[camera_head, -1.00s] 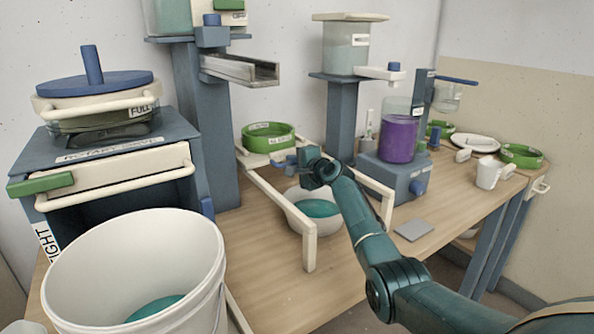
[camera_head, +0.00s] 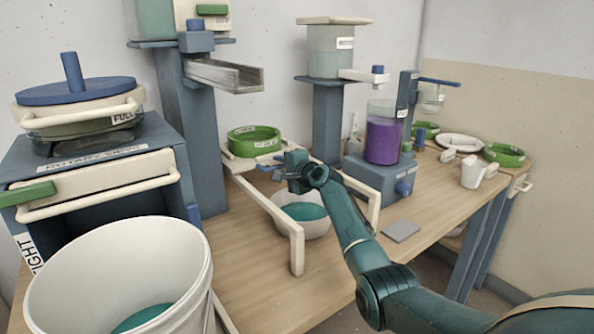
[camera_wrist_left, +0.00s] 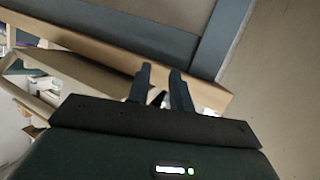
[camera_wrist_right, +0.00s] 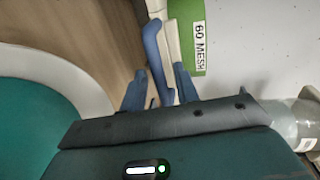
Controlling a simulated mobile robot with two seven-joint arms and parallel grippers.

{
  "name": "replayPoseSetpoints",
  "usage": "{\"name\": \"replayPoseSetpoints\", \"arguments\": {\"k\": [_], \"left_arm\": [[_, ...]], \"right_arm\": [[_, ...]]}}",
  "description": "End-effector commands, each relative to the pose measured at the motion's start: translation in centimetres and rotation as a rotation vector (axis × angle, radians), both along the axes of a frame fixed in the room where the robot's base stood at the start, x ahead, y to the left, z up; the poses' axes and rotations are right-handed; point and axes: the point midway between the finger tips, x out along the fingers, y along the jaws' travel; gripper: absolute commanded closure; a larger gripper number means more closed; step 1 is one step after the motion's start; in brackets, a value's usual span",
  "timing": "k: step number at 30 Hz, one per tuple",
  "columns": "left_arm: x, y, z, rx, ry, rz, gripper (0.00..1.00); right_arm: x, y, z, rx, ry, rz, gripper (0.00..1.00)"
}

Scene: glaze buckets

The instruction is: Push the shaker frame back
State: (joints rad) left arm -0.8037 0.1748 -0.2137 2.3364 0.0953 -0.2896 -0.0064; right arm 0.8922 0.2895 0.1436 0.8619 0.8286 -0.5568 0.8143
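The shaker frame is the cream frame (camera_head: 232,166) carrying a green sieve (camera_head: 254,141) at the rear of the cream rails (camera_head: 297,250). Its "60 MESH" label shows in the right wrist view. A blue handle (camera_wrist_right: 155,55) juts from the frame. My right gripper (camera_head: 284,166) is at this handle, in front of the sieve. In the right wrist view its fingers (camera_wrist_right: 160,92) are apart, with the handle's end between them; firm contact is not clear. My left gripper (camera_wrist_left: 160,80) is open and empty beside a wooden edge and grey-blue beams, out of the head view.
A bowl of teal liquid (camera_head: 300,213) sits between the rails, under my right arm. A large white bucket (camera_head: 120,265) stands front left. A mixer with a purple jar (camera_head: 383,140) is at right.

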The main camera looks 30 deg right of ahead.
Motion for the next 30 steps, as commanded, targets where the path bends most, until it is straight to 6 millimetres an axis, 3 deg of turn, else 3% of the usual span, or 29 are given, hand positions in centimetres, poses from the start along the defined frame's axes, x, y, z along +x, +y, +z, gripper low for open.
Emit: {"name": "replayPoseSetpoints", "arguments": {"k": [21, 30], "left_arm": [[0.6, -1.4, -0.9, -0.011, 0.101, -0.029, 0.78], [1.0, -1.4, -0.7, -0.012, 0.097, -0.029, 0.78]], "right_arm": [[-10.7, -0.9, 2.1, -0.002, 0.003, -0.001, 0.69], [-12.1, -1.0, 2.4, -0.001, 0.002, -0.001, 0.69]]}}
